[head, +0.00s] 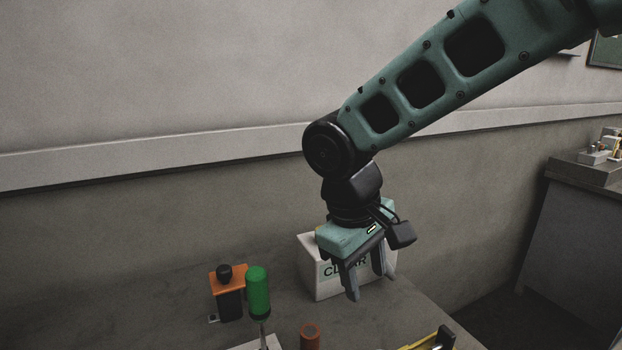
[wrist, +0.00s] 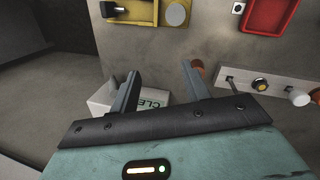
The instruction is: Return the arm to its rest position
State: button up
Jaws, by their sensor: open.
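My gripper (head: 367,283) is a green block with two grey fingers, hanging from my green arm above the table. In the wrist view the fingers of my gripper (wrist: 160,82) are apart, with nothing between them. The fingers point down in front of a white box (head: 316,285) with the printed letters "CL" and "R" partly hidden by a finger. The box also shows in the wrist view (wrist: 101,102), behind the left finger. I cannot tell whether the gripper touches it.
A black-and-orange device (head: 229,300), a green-handled tool (head: 258,290) and an orange-brown cylinder (head: 310,337) stand left of the gripper. A red tray (wrist: 268,14) and a yellow-grey fixture (wrist: 145,12) show in the wrist view. A wall (head: 150,90) runs behind; a grey cabinet (head: 570,240) stands right.

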jog(key=s+d+f+y, duration=0.1)
jog(key=s+d+f, duration=0.1)
jog(key=s, duration=0.7)
jog(key=s+d+f+y, duration=0.1)
jog(key=s+d+f, duration=0.1)
jog(key=s, duration=0.7)
jog(key=shift+s+d+m+g+y, duration=0.15)
jog(key=shift+d+m+g+y, duration=0.2)
jog(key=shift+d, duration=0.55)
